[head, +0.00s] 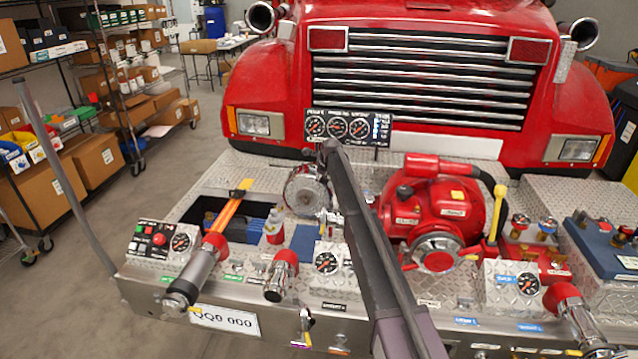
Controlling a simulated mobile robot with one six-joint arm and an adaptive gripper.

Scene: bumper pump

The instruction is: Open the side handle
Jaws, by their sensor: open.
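The silver bumper deck (140,285) in front of the red truck carries several valves and handles. A small lever with a yellow part (306,325) hangs on its front face, left of my arm. A long yellow handle (496,215) stands upright at the right side of the red pump (425,205). I cannot tell which of these is the side handle. My dark arm rises from the bottom edge across the middle of the deck and covers part of it. I cannot make out my gripper's fingers, nor any contact with a handle.
Capped outlets (284,270) stick out along the bumper's front edge, with another at the right (575,310). A gauge panel (348,127) stands behind the deck. An orange-yellow bar (230,208) crosses an open bin at the left. The floor (70,310) at the left is clear.

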